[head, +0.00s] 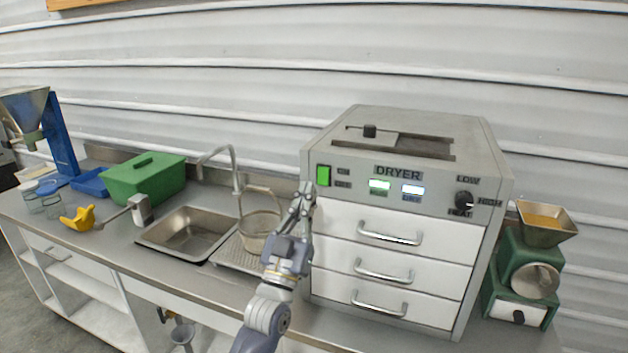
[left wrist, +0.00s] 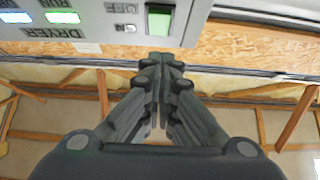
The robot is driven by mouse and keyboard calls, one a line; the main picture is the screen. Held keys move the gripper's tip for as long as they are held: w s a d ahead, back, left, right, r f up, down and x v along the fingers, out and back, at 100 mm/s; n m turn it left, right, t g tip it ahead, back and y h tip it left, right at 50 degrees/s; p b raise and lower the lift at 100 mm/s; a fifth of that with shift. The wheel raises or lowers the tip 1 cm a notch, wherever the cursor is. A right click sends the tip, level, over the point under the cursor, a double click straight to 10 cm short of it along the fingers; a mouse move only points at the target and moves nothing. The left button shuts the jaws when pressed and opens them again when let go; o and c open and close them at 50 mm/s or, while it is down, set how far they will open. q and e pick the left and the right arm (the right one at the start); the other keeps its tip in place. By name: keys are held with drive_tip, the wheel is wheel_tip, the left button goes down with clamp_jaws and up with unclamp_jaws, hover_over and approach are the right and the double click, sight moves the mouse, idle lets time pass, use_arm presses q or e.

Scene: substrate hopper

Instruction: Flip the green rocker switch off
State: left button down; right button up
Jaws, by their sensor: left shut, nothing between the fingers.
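The green rocker switch (head: 323,175) is at the upper left of the grey dryer's (head: 400,122) front panel, beside small ON/OFF labels. It also shows in the left wrist view (left wrist: 159,20) at the top centre, lit green. My left gripper (head: 305,190) is shut and empty, with its fingertips just below and to the left of the switch in the head view. My right gripper is not in view.
The panel has two lit indicators (head: 380,186) and a black heat knob (head: 464,199). White drawers with handles (head: 390,233) are below.

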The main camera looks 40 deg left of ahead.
sight(321, 173)
use_arm(q)
drive_tip(key=shift+w+a+f+p, duration=0.1)
drive_tip(key=shift+w+a+p, duration=0.15)
drive_tip(key=shift+w, duration=0.8)
drive_tip(key=shift+w+a+f+p, duration=0.15)
drive_tip(key=shift+w+a, duration=0.1)
drive_tip(key=shift+w, duration=0.75)
drive_tip(key=shift+r, duration=0.1)
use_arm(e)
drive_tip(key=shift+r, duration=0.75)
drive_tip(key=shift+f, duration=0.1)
use_arm(q)
drive_tip(key=shift+w+f+b, duration=0.25)
drive_tip(key=shift+b, duration=0.2)
drive_tip(key=shift+w+a, duration=0.1)
drive_tip(key=shift+w, duration=0.1)
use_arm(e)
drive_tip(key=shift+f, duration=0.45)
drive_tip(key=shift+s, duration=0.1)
